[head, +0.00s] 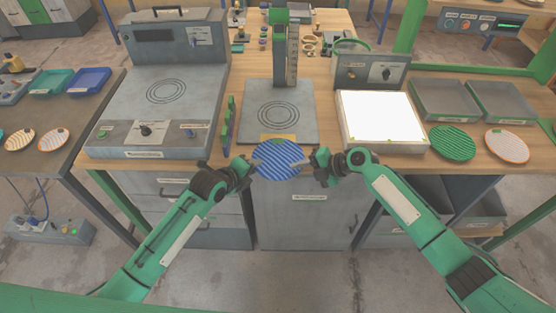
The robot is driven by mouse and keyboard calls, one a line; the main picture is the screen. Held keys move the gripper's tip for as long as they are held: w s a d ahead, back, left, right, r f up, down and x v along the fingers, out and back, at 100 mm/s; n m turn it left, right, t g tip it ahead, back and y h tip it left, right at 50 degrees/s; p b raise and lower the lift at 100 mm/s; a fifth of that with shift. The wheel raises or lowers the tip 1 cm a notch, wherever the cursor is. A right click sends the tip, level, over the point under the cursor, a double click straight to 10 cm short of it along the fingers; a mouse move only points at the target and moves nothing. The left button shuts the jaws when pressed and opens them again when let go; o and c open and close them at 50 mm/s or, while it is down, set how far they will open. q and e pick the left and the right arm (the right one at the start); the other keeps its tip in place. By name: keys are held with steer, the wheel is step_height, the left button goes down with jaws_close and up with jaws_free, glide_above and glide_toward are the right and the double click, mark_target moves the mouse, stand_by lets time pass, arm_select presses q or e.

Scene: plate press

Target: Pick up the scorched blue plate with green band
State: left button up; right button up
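A round blue plate with pale diagonal stripes (278,161) is at the centre front of the bench, overlapping its front edge in the picture. A small green patch shows near its far rim; scorch marks are too small to tell. My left gripper (252,168) is at the plate's left rim and appears shut on it. My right gripper (308,164) is at the right rim and appears shut on it. The plate shows between the two grippers with no other support visible below it. The finger contacts are small and partly hidden.
Behind the plate stands a press with a grey ringed bed (305,120). A hotplate unit (185,95) is left, a lit white panel (381,117) right. A green striped plate (452,142), an orange-rimmed plate (507,146) and grey trays (446,118) lie further right. Drawers are below.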

arm_select(q)
steer(key=shift+c, duration=0.2)
arm_select(e)
steer(key=shift+c, duration=0.2)
arm_select(q)
jaws_close()
arm_select(e)
jaws_close()
arm_select(q)
steer(key=shift+r, duration=0.1)
